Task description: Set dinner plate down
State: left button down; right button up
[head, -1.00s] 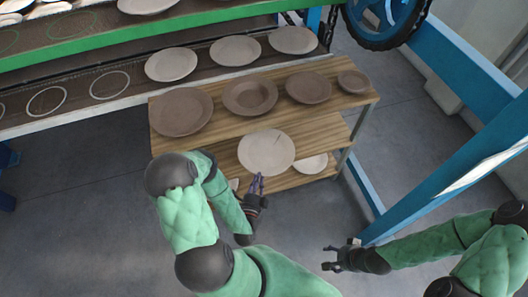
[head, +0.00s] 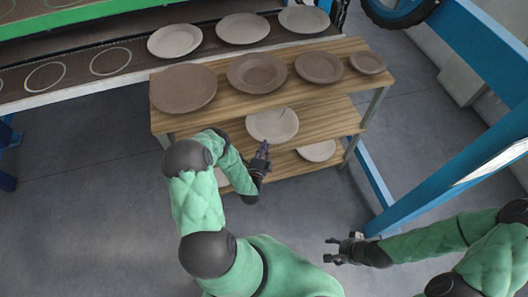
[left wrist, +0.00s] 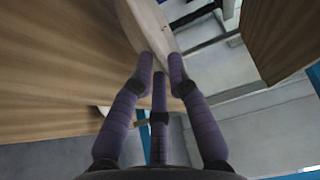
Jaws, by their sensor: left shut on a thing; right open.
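A pale dinner plate (head: 272,126) is at the level of the middle shelf of the wooden rack, its far edge close to or under the front of the top board. My left gripper (head: 265,148) is shut on its near rim. In the left wrist view the plate (left wrist: 152,25) shows edge-on between the purple fingers (left wrist: 160,72), close to the wooden boards. I cannot tell whether the plate touches the middle shelf (head: 325,120). My right gripper (head: 333,249) is open and empty, low in front of the rack at the right.
Brown plates (head: 183,88) and a bowl-like plate (head: 256,73) stand on the top board (head: 225,112). Another pale plate (head: 317,151) lies on the lower shelf. A conveyor with plates (head: 174,41) runs behind. A blue post (head: 445,170) stands at the right.

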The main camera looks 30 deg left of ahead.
aim_at(264, 154)
pick_arm(q)
jog(key=f, duration=0.1)
jog(key=f+b, duration=0.1)
jog(key=f, duration=0.1)
jog(key=shift+w+a+f+b, duration=0.2)
jog(key=shift+w+f+b, duration=0.05)
jog(key=shift+f+b, duration=0.15)
jog(key=shift+r, duration=0.15)
jog(key=c, duration=1.2)
grip_release()
jog(key=p+v, duration=0.3)
jog(key=v, duration=0.9)
jog(key=w+d+f+n+g+h, duration=0.3)
jog(key=w+d+n+g+h, duration=0.25)
jog(key=d, duration=0.25)
jog(key=s+d+r+n+g+h, duration=0.1)
jog(key=s+d+r+n+g, duration=0.2)
jog(key=s+d, duration=0.1)
jog(key=s+d+r+n+g+h, duration=0.2)
jog(key=s+d+r+n+g, duration=0.1)
jog(key=s, duration=0.4)
jog(key=s+d+r+n+g+h, duration=0.1)
jog(key=s+d+r+n+g, duration=0.2)
jog(key=s+d+n+g, duration=0.2)
jog(key=shift+s+d+r+h, duration=0.1)
jog(key=shift+d+h, duration=0.1)
jog(key=shift+d, duration=0.35)
jog(key=shift+s+d+r+h, duration=0.1)
jog(key=shift+d+h, duration=0.05)
jog(key=shift+d, duration=0.45)
